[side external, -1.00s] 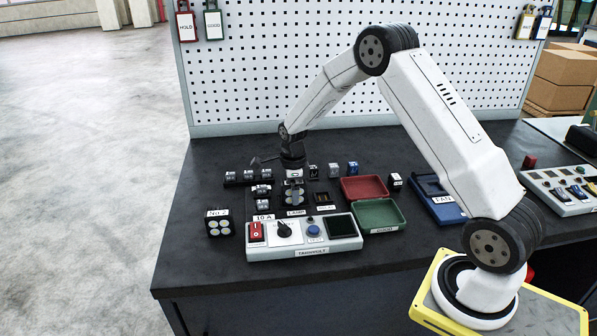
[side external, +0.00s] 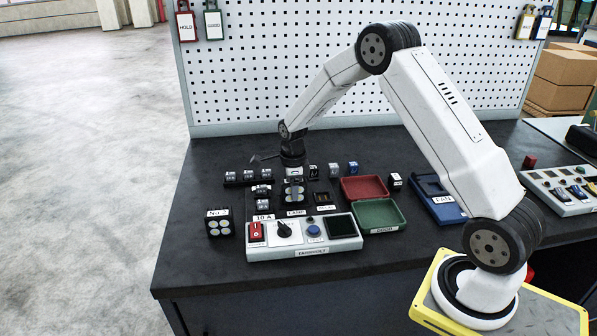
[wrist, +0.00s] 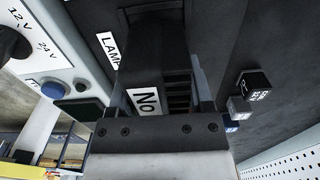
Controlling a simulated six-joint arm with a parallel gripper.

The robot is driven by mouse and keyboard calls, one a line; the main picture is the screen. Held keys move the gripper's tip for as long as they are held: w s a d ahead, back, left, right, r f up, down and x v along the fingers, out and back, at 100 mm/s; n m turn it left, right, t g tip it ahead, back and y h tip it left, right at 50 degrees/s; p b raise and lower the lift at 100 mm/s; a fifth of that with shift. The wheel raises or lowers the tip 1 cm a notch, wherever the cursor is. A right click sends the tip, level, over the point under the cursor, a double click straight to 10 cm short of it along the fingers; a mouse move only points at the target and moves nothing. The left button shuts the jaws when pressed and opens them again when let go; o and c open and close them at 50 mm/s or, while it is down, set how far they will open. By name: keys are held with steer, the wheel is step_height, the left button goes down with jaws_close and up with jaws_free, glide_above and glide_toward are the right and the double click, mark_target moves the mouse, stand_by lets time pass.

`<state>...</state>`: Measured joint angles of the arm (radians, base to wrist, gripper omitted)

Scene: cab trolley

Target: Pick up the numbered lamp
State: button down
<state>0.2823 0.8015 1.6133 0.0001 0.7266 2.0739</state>
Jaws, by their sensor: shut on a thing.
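A dark lamp block (side external: 293,192) with round pale lenses is under my gripper (side external: 293,174) at the LAMP position in the side view. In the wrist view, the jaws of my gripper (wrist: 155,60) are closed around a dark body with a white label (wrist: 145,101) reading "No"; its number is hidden. A LAMP label (wrist: 110,48) lies beside it. The lamp is upright, and whether its base is clear of the panel cannot be told.
A test box (side external: 305,248) with a red switch and a knob stands in front. Small modules (side external: 245,177) line the left and back. Red (side external: 364,188) and green (side external: 380,214) trays lie to the right. A perforated panel (side external: 350,75) stands behind.

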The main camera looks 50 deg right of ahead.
steer(key=shift+r, duration=0.45)
step_height(320, 180, up, 2)
steer(key=s+a+r, duration=0.3)
steer(key=s+r, duration=0.6)
steer(key=s, duration=0.4)
steer(key=shift+s+r, duration=0.3)
steer(key=shift+a, duration=0.1)
